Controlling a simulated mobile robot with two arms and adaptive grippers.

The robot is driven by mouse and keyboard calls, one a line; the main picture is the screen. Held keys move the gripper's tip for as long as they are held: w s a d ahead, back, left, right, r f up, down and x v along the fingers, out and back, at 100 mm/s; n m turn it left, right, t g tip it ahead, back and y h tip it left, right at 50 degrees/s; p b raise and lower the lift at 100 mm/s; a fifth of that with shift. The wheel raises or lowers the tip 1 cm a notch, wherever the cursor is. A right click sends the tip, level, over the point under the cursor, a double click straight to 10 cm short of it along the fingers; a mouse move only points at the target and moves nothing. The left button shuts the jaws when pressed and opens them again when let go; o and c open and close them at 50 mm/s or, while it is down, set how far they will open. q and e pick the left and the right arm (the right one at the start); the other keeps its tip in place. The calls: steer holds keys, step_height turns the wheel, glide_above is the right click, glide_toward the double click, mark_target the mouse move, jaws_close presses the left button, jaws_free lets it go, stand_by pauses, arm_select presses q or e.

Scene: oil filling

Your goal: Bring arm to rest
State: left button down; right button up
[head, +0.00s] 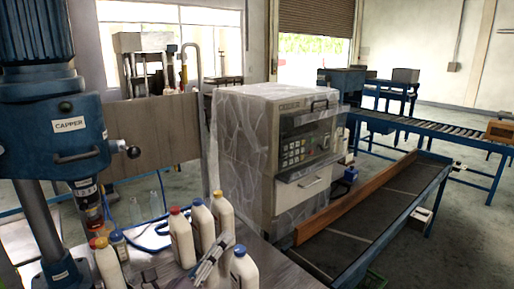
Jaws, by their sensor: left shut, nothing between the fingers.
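My left gripper (222,246) shows at the bottom centre of the head view, with its fingers together and empty. It is among white bottles on the metal table (150,270) and overlaps some of them in the picture. I cannot tell whether it touches any. A white bottle with a blue cap (243,272) is just right of it. My right gripper is not in view.
A blue capper machine (75,130) stands at the left. A plastic-wrapped machine with a keypad (270,150) stands behind the bottles. A conveyor with an orange side rail (370,225) runs along the right. Clear glass tubes (155,203) stand left of the bottles.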

arm_select(q)
steer(key=s+a+f+n+g+y, duration=0.3)
steer(key=s+a+f+n+y, duration=0.3)
steer(key=f+n, duration=0.45)
steer(key=s+a+f+n+g+y, duration=0.25)
steer(key=a+f+n+y, duration=0.25)
steer(key=a+f+n, duration=0.5)
steer(key=s+d+f+n+g, duration=0.2)
steer(key=s+f+n+g, duration=0.3)
steer(key=s, duration=0.6)
steer(key=s+d+f+n+g, duration=0.1)
steer(key=s+f+n+g, duration=0.4)
steer(key=s, duration=0.7)
step_height(320, 180, down, 33)
steer(key=s+b, duration=0.2)
steer(key=b, duration=0.4)
steer(key=s+a+f+b, duration=0.1)
steer(key=s+f+b, duration=0.1)
steer(key=s+f, duration=0.6)
steer(key=s+a+f+g+b, duration=0.1)
steer(key=s+f+b, duration=0.1)
steer(key=s+f, duration=0.6)
step_height(320, 180, down, 4)
steer(key=shift+s+a+h, duration=0.25)
steer(key=shift+a+h, duration=0.05)
steer(key=shift+a, duration=0.1)
